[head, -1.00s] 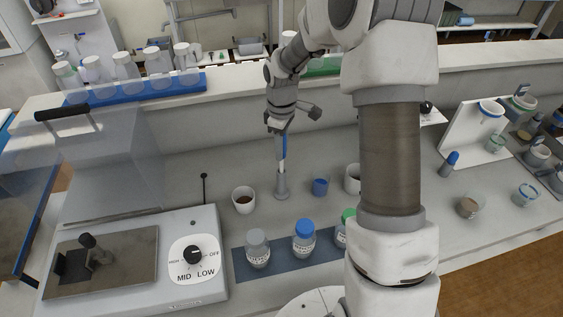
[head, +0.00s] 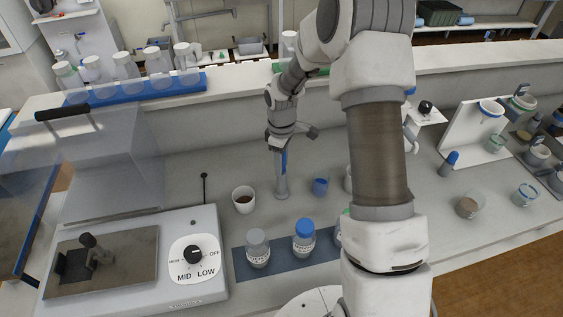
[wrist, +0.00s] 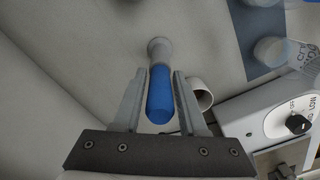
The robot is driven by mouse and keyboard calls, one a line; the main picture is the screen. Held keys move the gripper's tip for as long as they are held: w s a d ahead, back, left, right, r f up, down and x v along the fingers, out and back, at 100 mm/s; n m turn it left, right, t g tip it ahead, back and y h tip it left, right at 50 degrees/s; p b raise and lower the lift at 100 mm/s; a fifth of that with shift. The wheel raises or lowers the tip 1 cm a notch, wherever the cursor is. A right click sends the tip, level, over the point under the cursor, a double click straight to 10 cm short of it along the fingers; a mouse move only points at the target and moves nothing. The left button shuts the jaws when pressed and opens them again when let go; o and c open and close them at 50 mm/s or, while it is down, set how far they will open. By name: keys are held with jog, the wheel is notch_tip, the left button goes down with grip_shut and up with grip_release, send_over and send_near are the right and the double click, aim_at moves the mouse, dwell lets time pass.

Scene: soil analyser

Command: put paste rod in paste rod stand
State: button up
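The paste rod (wrist: 160,95) shows its blue handle between the two fingers of my gripper (wrist: 160,74) in the wrist view. The fingertips lie close along both sides of the handle, and I take them as shut on it. A strip of the blue handle shows beside the finger.
Capped bottles (head: 304,238) stand on a dark mat in front. A hotplate device (head: 135,262) is at left front.

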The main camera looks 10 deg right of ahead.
jog(key=shift+o, duration=0.9)
jog(key=shift+r, duration=0.1)
